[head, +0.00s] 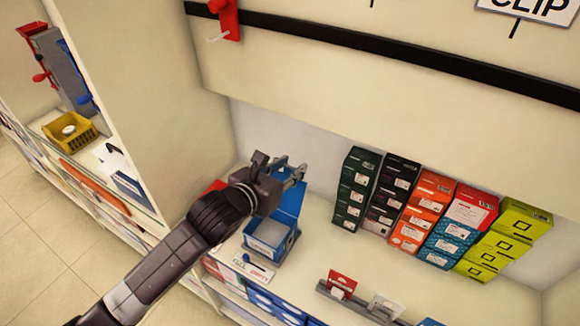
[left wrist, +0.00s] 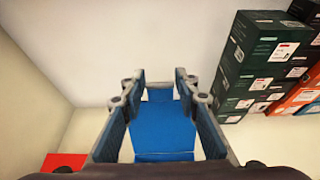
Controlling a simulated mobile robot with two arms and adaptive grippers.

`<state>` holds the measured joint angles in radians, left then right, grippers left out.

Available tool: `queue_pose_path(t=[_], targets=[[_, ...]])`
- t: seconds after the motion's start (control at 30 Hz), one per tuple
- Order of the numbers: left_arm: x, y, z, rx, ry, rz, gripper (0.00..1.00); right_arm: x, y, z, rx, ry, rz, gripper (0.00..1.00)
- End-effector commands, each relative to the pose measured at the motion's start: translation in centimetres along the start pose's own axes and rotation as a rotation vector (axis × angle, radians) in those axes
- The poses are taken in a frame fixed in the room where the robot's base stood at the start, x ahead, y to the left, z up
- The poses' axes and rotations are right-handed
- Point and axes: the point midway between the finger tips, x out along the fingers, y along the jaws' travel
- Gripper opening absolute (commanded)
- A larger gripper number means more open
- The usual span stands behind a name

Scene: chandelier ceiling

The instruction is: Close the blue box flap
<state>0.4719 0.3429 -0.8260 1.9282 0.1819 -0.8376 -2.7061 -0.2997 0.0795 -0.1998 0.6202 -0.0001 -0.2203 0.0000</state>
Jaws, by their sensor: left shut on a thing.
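The blue box (head: 268,238) stands open on the shelf, with a pale inside showing. Its blue flap (head: 292,200) stands raised at the back of the box. My left gripper (head: 290,171) is at the top of the flap and shut on it. In the left wrist view the flap (left wrist: 162,128) lies between the two fingers of the left gripper (left wrist: 159,80). The gripper and wrist hide part of the flap in the head view. My right gripper is not in view.
Stacks of dark green (head: 356,190), black, orange (head: 422,212), blue-red and lime boxes (head: 503,240) stand to the right. A grey holder with cards (head: 342,286) lies at the front. A side panel (head: 165,100) rises at left. The shelf between the blue box and the stacks is clear.

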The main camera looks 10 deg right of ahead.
Motion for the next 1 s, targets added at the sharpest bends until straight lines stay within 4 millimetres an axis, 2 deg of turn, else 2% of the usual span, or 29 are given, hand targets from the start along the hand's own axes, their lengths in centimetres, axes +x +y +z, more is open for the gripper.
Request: queue_pose_path(t=[0.17, 0.57, 0.67, 1.0], targets=[[-0.7, 0.0, -0.6, 0.003, -0.059, 0.000, 0.00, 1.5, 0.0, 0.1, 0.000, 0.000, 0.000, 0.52], [-3.8, -0.1, -1.5, 0.001, -0.318, -0.001, 0.00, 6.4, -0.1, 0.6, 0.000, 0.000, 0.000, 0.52], [-4.7, 0.0, -1.3, 0.003, -0.367, -0.002, 0.00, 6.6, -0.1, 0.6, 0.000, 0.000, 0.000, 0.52], [-6.7, -0.1, -2.1, 0.000, -0.357, -0.001, 0.00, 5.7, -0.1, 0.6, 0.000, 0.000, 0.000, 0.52]])
